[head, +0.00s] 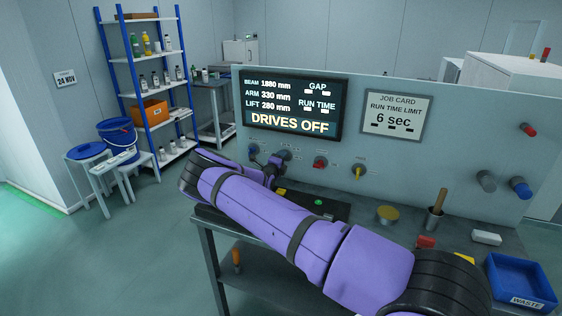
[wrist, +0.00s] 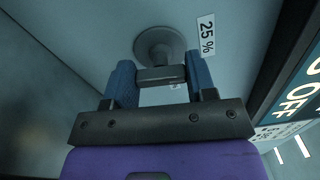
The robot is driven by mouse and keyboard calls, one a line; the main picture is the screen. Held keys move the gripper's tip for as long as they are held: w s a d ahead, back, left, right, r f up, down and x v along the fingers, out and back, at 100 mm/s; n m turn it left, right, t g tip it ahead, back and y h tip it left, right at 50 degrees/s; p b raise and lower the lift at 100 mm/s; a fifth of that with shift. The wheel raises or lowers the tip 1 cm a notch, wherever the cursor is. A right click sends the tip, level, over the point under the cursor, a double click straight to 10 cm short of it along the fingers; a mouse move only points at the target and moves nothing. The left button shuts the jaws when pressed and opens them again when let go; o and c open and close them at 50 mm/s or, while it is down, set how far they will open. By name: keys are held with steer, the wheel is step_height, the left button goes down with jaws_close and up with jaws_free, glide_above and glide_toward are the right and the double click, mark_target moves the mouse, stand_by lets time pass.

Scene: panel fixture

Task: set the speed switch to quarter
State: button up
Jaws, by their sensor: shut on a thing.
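In the wrist view, my gripper (wrist: 160,73) has its two blue fingers on either side of the grey handle of a round switch (wrist: 157,45), which I take to be the speed switch. The jaws are shut on this handle. A "25 %" label (wrist: 206,35) is on the panel just right of the switch's round base. The handle's pointing direction cannot be told. In the head view, my gripper (head: 273,168) is at the panel's lower left, below the display, and largely covers the switch there.
The display (head: 290,105) reads "DRIVES OFF". A red knob (head: 320,162) and a yellow knob (head: 358,171) sit right of my gripper. The job card (head: 394,115) reads "RUN TIME LIMIT 6 sec". A blue waste bin (head: 520,280) and loose items stand on the bench at right.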

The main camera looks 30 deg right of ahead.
steer(key=shift+f+n, duration=0.1)
steer(key=shift+n, duration=0.6)
steer(key=o, duration=0.9)
steer(key=shift+o, duration=0.2)
steer(key=shift+a, duration=0.15)
steer(key=v, duration=1)
steer(key=shift+s+a, duration=0.2)
steer(key=shift+s, duration=0.1)
